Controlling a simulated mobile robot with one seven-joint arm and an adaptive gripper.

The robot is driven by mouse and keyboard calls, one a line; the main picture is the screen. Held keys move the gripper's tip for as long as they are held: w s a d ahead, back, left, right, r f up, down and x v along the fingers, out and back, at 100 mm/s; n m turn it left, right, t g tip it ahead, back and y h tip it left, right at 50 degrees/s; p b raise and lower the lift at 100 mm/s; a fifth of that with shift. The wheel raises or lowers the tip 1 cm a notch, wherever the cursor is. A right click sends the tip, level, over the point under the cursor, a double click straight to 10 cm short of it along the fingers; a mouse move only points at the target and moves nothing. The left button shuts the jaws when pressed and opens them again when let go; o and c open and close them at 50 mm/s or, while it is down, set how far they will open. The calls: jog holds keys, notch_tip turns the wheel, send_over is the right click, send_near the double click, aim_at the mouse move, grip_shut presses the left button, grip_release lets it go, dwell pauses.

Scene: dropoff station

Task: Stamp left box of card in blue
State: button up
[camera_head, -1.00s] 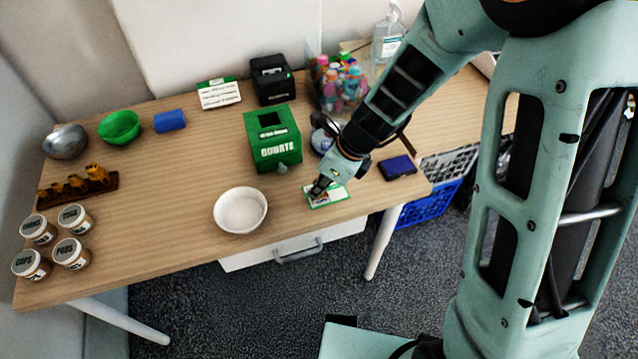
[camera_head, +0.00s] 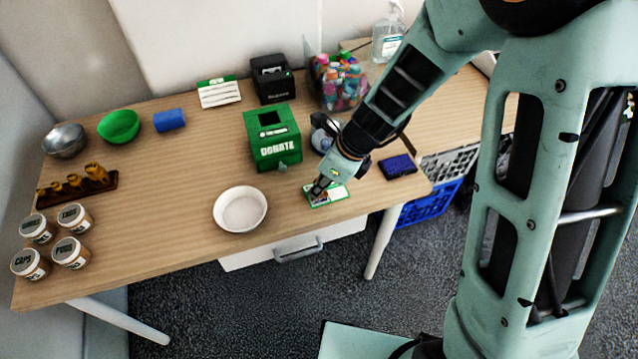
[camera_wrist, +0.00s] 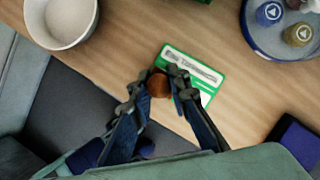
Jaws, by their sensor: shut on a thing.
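The card (camera_head: 338,193), white with a green border, lies flat near the table's front edge. It also shows in the wrist view (camera_wrist: 195,66), with a printed white strip along its upper part. My gripper (camera_head: 318,190) is over the card's left part. In the wrist view my gripper (camera_wrist: 162,82) is shut on a stamp with a round brown knob (camera_wrist: 158,85). The stamp's lower part is hidden, so I cannot tell whether it touches the card. A blue ink pad (camera_head: 397,167) lies to the right. The card's left box is hidden by the fingers and stamp.
A round tray (camera_wrist: 257,44) beyond the card holds other stamps, one blue-topped (camera_wrist: 269,12) and one brown-topped (camera_wrist: 298,34). A white bowl (camera_head: 240,210) stands left of the card, and a green donation box (camera_head: 275,150) behind it. Bare table lies between bowl and card.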

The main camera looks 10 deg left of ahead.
jog(key=shift+s+f, duration=0.1)
jog(key=shift+f, duration=0.35)
dwell(1.1)
notch_tip(320, 180, up, 7)
jog(key=p, duration=0.7)
jog(key=shift+r, duration=0.1)
dwell(0.8)
